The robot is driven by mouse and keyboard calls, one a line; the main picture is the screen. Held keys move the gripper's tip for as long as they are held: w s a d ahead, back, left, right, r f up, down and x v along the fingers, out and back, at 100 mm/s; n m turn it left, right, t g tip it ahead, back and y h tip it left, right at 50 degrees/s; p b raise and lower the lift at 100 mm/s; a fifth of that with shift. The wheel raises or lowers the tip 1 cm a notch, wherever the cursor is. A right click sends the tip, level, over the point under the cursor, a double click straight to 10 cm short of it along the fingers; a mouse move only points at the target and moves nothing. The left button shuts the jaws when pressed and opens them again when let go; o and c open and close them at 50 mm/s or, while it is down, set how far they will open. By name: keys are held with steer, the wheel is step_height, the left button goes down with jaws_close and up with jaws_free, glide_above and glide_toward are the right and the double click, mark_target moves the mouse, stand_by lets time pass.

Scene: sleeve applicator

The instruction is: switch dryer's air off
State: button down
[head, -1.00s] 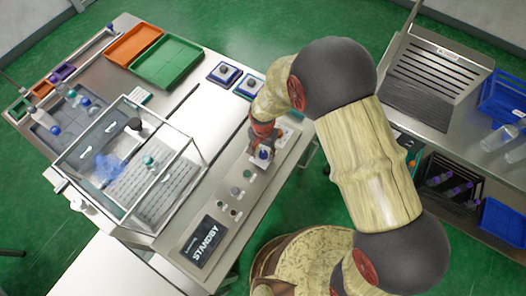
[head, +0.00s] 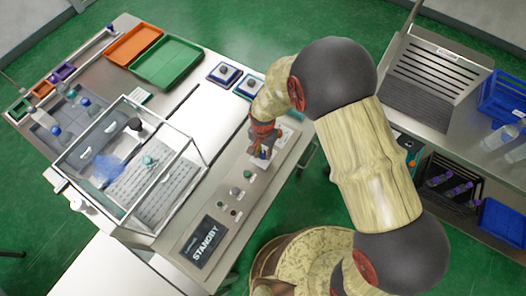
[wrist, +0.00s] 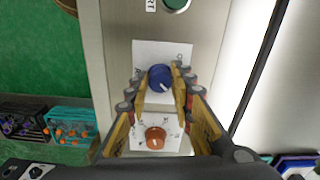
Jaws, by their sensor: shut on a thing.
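A blue knob (wrist: 159,77) with a white pointer mark sits on a white dial plate (wrist: 178,50) on the metal control panel. My gripper (wrist: 162,80) has one finger on each side of this knob and is shut on it. It also shows in the head view (head: 262,152), over the far end of the panel. An orange knob (wrist: 155,138) on a second marked plate lies nearer the wrist, below the fingers and apart from them. The dial markings are too small to read. A display (head: 204,240) on the panel reads STANDBY.
Several small buttons (head: 236,191) lie between the gripper and the display. A clear-walled enclosure (head: 130,165) stands left of the panel. Green (head: 167,62) and orange trays (head: 133,46) lie at the back. A green round button (wrist: 176,3) lies beyond the blue knob.

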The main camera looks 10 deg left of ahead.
steer(key=shift+n, duration=0.4)
steer(key=n, duration=0.3)
steer(key=shift+n, duration=0.3)
steer(key=n, duration=0.4)
steer(key=shift+n, duration=0.3)
steer(key=n, duration=0.4)
steer(key=shift+d, duration=0.1)
steer(key=n, duration=0.4)
steer(key=shift+w+n, duration=0.1)
steer(key=shift+n, duration=0.5)
steer(key=c, duration=1.5)
jaws_free()
steer(key=shift+c, duration=0.2)
